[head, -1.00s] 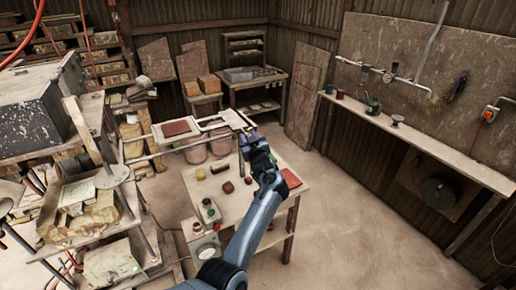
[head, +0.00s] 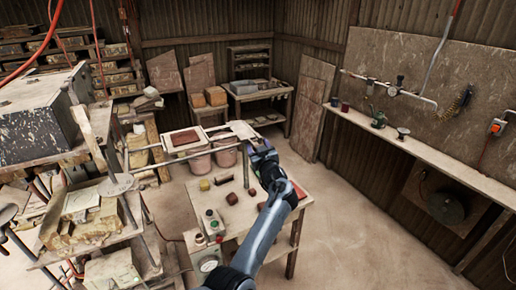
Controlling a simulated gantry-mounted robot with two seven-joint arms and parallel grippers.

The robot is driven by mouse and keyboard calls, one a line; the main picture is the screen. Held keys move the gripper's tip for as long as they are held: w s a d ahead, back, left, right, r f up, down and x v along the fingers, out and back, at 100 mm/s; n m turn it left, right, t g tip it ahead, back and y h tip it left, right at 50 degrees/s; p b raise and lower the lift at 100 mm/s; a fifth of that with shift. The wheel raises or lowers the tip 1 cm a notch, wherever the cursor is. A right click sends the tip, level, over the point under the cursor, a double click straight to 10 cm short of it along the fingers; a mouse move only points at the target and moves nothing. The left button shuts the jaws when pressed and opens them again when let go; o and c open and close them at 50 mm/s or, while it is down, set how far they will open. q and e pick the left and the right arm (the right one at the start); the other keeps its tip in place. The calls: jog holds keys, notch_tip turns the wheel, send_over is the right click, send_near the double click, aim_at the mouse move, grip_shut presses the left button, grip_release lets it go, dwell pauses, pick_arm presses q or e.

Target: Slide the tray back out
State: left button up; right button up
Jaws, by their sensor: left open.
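The tray (head: 165,137) is a pale frame on metal rails that reach out from the press side at the left, over the small table's back edge. A reddish-brown slab (head: 186,140) lies in its left part. The tray's right end (head: 241,129) is pale and lies just beside my left gripper. My left gripper (head: 256,143) is open at that end. I cannot tell whether its fingers touch the tray or straddle a handle. My right gripper is out of view.
The small table (head: 215,215) holds a yellow lump (head: 204,185), brown lumps (head: 231,198) and a button box (head: 213,221). Pinkish buckets (head: 199,163) stand below the rails. A wall shelf (head: 440,160) runs along the right. The floor between is clear.

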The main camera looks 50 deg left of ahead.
pick_arm(q)
jog(key=shift+d, duration=0.1)
jog(key=b+v, duration=0.1)
jog(key=v, duration=0.9)
jog(key=shift+d, duration=0.3)
jog(key=shift+s+f, duration=0.1)
